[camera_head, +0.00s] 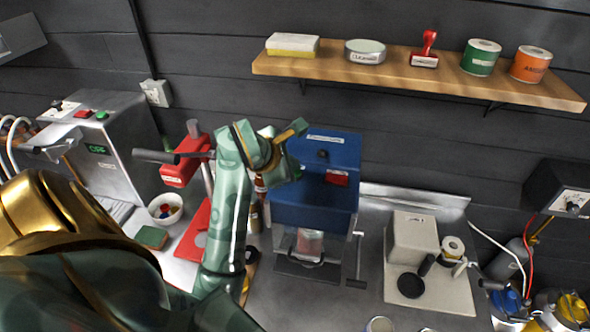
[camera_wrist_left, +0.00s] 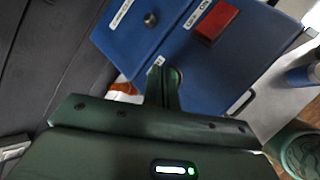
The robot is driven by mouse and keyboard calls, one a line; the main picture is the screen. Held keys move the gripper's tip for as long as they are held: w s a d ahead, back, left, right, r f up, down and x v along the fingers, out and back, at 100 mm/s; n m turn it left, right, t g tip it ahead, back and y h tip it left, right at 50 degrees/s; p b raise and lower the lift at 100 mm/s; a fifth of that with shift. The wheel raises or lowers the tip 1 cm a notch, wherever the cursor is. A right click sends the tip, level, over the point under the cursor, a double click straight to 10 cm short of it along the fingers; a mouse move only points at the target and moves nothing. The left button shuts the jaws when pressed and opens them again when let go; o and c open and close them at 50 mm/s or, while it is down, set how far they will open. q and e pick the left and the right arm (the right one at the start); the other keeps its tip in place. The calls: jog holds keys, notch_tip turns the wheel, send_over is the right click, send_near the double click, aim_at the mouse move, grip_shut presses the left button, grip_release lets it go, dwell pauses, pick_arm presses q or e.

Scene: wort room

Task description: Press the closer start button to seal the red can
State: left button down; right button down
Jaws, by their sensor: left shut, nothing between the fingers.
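The blue closer (camera_head: 318,205) stands against the back wall in the head view, with a black knob and a red switch on its upper face. It fills much of the left wrist view (camera_wrist_left: 195,75), where the knob (camera_wrist_left: 151,19) and red switch (camera_wrist_left: 216,22) show again. A reddish can (camera_head: 309,243) stands behind the clear guard at the closer's lower front. My left gripper (camera_head: 297,172) is at the left part of the closer's face, its fingers (camera_wrist_left: 162,85) shut and empty. A round green edge (camera_wrist_left: 177,76), perhaps the start button, shows beside the fingertips, mostly hidden. Contact is unclear.
A red lever press (camera_head: 184,163) stands left of the closer, and a steel machine (camera_head: 115,150) farther left. A beige device (camera_head: 412,240) stands to the right. The wooden shelf (camera_head: 400,75) above carries a sponge, tins, a stamp and label rolls. A crank handle projects beside the closer.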

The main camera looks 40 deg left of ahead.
pick_arm(q)
jog(key=shift+f+b, duration=0.35)
jog(key=shift+f, duration=0.05)
jog(key=shift+r, duration=0.1)
dwell(0.4)
jog(key=shift+r+p, duration=0.7)
jog(key=shift+r, duration=0.05)
notch_tip(320, 180, up, 5)
jog(key=p, duration=0.4)
dwell(0.8)
